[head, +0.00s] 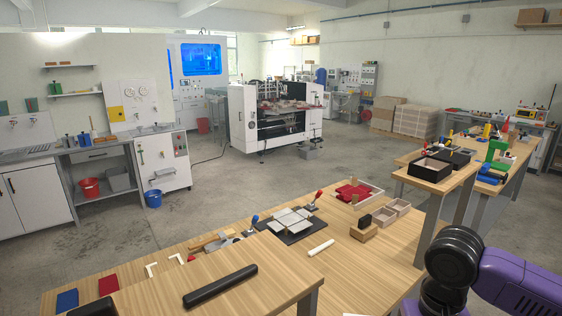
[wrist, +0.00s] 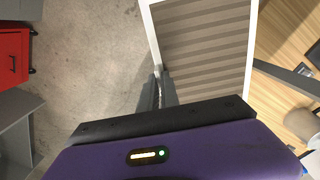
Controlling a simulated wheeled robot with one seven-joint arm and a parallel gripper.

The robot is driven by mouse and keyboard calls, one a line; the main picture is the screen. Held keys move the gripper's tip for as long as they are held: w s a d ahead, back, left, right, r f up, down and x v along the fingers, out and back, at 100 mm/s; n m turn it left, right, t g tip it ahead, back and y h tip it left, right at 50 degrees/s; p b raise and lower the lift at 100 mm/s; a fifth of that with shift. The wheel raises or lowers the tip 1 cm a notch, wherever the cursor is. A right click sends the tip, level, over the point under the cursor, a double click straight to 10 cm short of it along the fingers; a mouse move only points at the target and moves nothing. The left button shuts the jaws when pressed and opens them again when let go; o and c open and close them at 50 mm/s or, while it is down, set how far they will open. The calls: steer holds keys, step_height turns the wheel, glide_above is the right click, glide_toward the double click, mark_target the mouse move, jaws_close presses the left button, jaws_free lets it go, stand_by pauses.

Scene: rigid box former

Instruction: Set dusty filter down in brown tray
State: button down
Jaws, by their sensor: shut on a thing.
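The dusty filter (wrist: 203,45) fills the upper middle of the wrist view, a flat panel with a white frame and grey-brown pleats. My gripper (wrist: 164,88) is shut on the lower left edge of its frame. The filter is held above the floor, beside a wooden surface. Neither the filter nor my gripper shows in the head view. I cannot pick out the brown tray with certainty. Small light-brown open boxes (head: 398,207) stand on the wooden bench in the head view.
The wooden bench (head: 350,255) also holds a tray with red cloth (head: 358,192), a black mat (head: 291,225) and a white roll (head: 321,247). Black boxes (head: 430,168) stand on a higher table at right. A red cabinet (wrist: 13,55) is at left in the wrist view.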

steer(key=s+a+f+n, duration=0.1)
steer(key=s+a+f, duration=0.3)
steer(key=f, duration=0.5)
steer(key=s+a+f+n, duration=0.1)
steer(key=s+a+f, duration=0.2)
steer(key=f, duration=0.7)
step_height(320, 180, down, 7)
steer(key=b, duration=0.8)
steer(key=w+d+r+n, duration=0.2)
steer(key=w+d+r, duration=0.1)
steer(key=w+r, duration=0.15)
steer(key=shift+s+a+f+m, duration=0.2)
steer(key=shift+s+f+m, duration=0.15)
steer(key=shift+s+f, duration=0.3)
steer(key=shift+s+a+f+m, duration=0.2)
steer(key=shift+s+f+m, duration=0.1)
steer(key=shift+s+f, duration=0.4)
steer(key=shift+s+a+f+m, duration=0.2)
steer(key=shift+s+f+m, duration=0.15)
steer(key=shift+s+f, duration=0.3)
